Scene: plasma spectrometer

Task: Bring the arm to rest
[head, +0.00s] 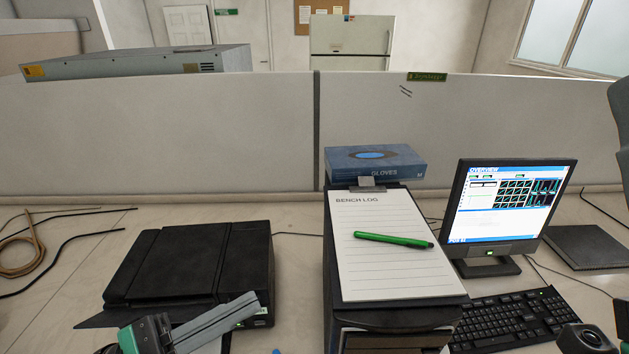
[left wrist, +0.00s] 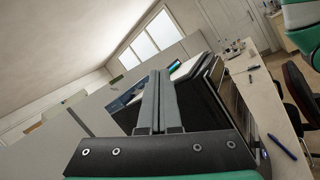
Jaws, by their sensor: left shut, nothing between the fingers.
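My left gripper (head: 252,302) comes in at the bottom left of the head view, above the front right part of a black flat printer-like machine (head: 185,264). Its grey fingers lie together, with nothing between them. In the left wrist view the shut fingers (left wrist: 160,80) point up the picture, toward dark equipment and the partition. My right gripper is not clearly seen; only a green and dark arm part shows at the right edge of the head view.
A clipboard (head: 396,271) with a green pen (head: 393,240) lies on a black unit. A glove box (head: 376,163), a monitor (head: 511,207) and a keyboard (head: 512,317) stand nearby. A partition (head: 170,135) closes the bench's back. Cables (head: 50,232) lie at the left.

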